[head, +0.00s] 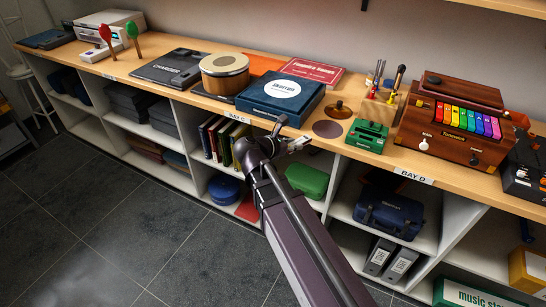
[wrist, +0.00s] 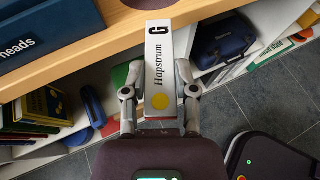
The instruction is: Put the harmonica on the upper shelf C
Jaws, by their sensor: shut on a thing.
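The harmonica (wrist: 160,60) looks like a slim white bar or case printed "Hapstrum" and "G", with a yellow dot. My gripper (wrist: 159,76) is shut on it, one finger on each long side. In the head view my gripper (head: 293,144) is in front of the counter edge, right of the BAY C label (head: 237,118), and the harmonica is small there. The upper shelf C (head: 262,180) lies under the counter, partly hidden by my arm. It bears upright books (head: 220,140) at left and a green case (head: 307,180) at right.
A blue case (head: 390,212) sits in bay D, right of a divider. A blue rounded case (head: 224,188) is on the shelf below C. The counter (head: 165,95) overhangs the shelves; a navy box (head: 280,97) stands near its edge. The tiled floor (head: 110,220) is clear.

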